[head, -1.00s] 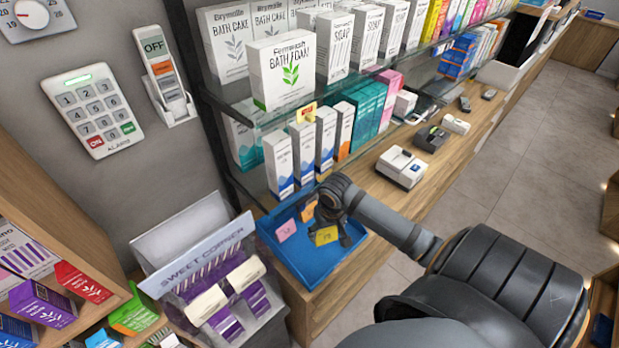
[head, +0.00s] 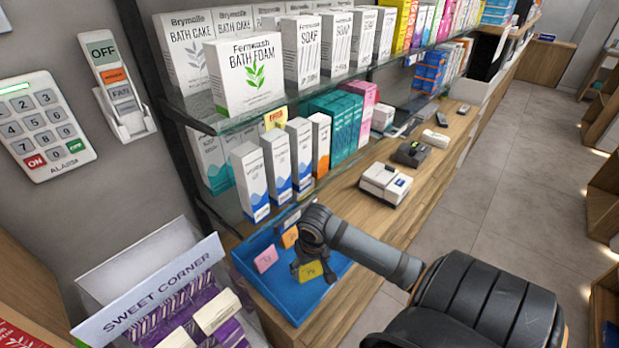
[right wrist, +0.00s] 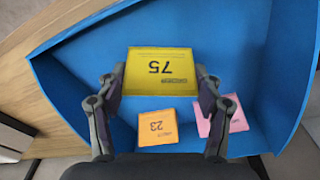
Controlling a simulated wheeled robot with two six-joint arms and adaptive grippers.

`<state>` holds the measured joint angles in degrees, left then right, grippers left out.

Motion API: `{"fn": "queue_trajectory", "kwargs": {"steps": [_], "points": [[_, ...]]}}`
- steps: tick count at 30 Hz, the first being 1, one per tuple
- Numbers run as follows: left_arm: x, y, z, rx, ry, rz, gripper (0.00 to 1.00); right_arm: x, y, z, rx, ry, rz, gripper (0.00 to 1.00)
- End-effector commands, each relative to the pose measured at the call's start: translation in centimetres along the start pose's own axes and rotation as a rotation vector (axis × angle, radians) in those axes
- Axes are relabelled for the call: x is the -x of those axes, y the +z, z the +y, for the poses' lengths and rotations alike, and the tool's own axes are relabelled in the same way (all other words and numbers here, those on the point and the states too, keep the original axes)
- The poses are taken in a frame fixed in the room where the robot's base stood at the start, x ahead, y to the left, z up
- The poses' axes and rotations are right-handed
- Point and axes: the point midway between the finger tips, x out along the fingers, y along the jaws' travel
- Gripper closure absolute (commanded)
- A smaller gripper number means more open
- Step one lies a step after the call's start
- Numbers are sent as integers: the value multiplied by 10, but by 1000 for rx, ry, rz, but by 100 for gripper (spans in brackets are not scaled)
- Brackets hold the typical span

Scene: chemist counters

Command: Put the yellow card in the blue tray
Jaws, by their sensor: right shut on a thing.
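The yellow card (head: 311,271), marked 75, is held between the two fingers of my right gripper (head: 313,262). In the right wrist view the yellow card (right wrist: 159,72) is flat to the camera, with a finger at each side edge. The blue tray (head: 283,292) is on the wooden counter, and my right gripper is over it. The right wrist view shows the tray floor (right wrist: 240,55) behind the card. I cannot tell how high the card is above the floor. My left gripper is not in view.
A pink card (head: 265,259) and an orange card (head: 290,237) are in the tray near its shelf side. White boxes (head: 250,180) stand on the glass shelf beside the tray. The Sweet Corner display (head: 150,290) is to the left. A white device (head: 385,184) stands further along the counter.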

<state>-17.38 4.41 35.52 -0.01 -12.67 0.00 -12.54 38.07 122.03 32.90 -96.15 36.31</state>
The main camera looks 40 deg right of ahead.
Motion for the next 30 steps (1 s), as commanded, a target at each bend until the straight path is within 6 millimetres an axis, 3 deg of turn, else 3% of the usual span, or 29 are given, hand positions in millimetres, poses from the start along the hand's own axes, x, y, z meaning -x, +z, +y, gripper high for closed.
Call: {"fn": "queue_trajectory", "kwargs": {"steps": [3, 4, 8, 15, 20, 23, 30], "points": [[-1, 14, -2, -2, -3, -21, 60, -4, 0, 0, 0, 0, 0, 48], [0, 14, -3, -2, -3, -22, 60, -3, 0, 0, 0, 0, 0, 29], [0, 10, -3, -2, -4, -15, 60, -3, 0, 0, 0, 0, 1, 12], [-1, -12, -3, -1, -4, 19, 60, -3, 0, 0, 0, 0, 1, 10], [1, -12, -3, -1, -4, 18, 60, 2, -1, 0, 1, 0, 2, 10], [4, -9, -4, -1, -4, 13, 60, 18, -2, 1, 4, 1, 5, 10], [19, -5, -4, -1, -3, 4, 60, 80, -2, 2, 7, 7, 4, 10]]}}
